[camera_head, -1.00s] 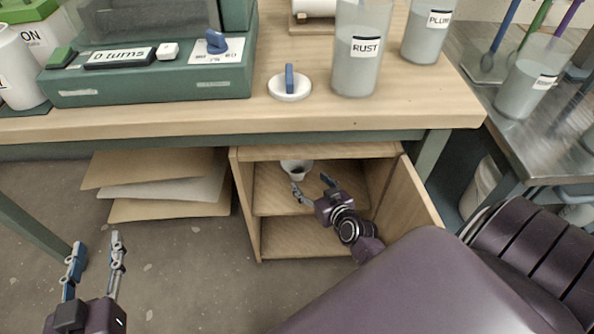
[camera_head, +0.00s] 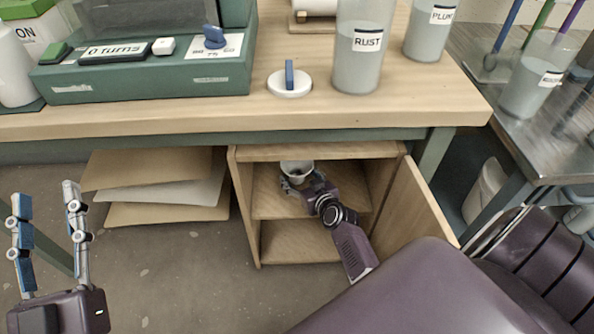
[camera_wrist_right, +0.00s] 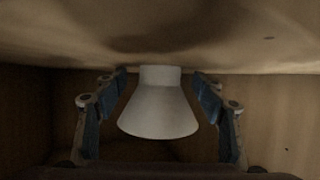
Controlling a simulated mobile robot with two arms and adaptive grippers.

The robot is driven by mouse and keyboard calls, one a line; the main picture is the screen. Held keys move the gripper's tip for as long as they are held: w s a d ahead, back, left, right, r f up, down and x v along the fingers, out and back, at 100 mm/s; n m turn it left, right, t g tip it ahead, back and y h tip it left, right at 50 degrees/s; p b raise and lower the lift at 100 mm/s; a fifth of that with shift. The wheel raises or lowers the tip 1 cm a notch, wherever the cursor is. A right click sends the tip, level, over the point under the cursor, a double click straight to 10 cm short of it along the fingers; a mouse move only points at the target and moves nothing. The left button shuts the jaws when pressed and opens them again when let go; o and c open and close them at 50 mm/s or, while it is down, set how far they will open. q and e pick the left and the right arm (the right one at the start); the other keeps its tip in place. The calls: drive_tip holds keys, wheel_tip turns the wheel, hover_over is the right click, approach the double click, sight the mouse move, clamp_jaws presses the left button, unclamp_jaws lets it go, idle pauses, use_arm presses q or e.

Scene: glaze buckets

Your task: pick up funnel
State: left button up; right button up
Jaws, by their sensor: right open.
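A white funnel (camera_head: 297,169) sits in the upper compartment of the open wooden cabinet under the table. My right gripper (camera_head: 296,183) reaches into that compartment at the funnel, its fingers partly hidden. In the right wrist view the funnel (camera_wrist_right: 159,112) lies between the two blue-padded fingers of the right gripper (camera_wrist_right: 160,82). They are open, with a gap visible on each side of it. My left gripper (camera_head: 46,198) is open and empty at the far left, away from the cabinet.
The cabinet door (camera_head: 411,210) stands open to the right of my right arm. Boards (camera_head: 160,190) are stacked left of the cabinet.

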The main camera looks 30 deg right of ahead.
drive_tip(key=shift+c, duration=0.3)
drive_tip(key=c, duration=1.2)
drive_tip(key=shift+c, duration=0.7)
drive_tip(key=shift+r, duration=0.15)
